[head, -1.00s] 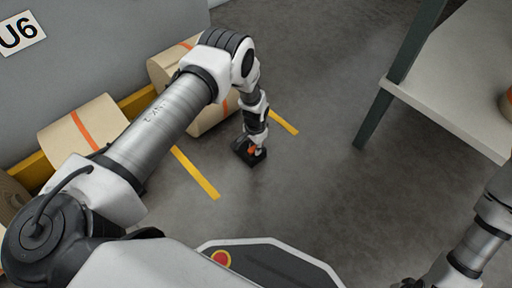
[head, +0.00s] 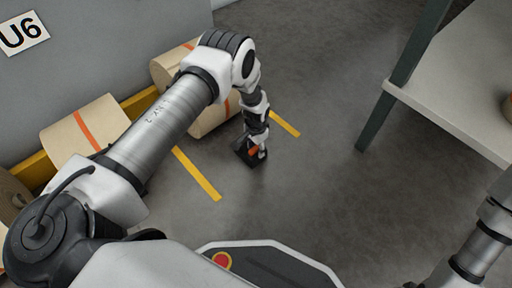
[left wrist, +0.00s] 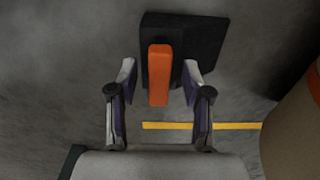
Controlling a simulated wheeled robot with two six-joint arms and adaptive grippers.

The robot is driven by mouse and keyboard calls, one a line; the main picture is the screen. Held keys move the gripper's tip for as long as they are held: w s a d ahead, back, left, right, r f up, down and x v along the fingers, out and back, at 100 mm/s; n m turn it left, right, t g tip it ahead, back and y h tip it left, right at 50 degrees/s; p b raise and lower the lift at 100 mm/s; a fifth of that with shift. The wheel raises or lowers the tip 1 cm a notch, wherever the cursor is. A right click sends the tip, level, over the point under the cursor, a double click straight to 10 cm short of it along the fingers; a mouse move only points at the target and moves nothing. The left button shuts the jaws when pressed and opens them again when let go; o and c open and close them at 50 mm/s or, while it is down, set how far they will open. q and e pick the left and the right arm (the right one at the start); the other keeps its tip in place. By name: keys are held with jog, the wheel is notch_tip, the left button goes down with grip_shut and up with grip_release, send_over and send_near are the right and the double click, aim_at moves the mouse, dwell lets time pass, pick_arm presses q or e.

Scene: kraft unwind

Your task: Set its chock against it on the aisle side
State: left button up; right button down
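The chock is a black block with an orange handle (left wrist: 158,75), on the grey floor. In the left wrist view its black body (left wrist: 205,45) lies beyond my fingertips. My left gripper (left wrist: 158,82) is open, one finger on each side of the handle, with a gap on both sides. In the head view my left gripper (head: 257,152) points down at the chock (head: 243,152), partly covering it. A tan kraft roll (head: 212,118) with an orange stripe lies just left of them, partly hidden by my arm. It shows at the right edge of the left wrist view (left wrist: 292,130). My right gripper is out of view.
Another kraft roll (head: 75,128) lies at the left along a yellow rail (head: 136,103) below the grey "U6" panel (head: 90,50). Yellow floor marks (head: 197,174) run near the rolls. A grey shelf (head: 460,95) with a dark post stands at the right. The middle floor is clear.

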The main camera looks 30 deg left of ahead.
pick_arm(q)
notch_tip(320, 180, up, 12)
dwell(0.5)
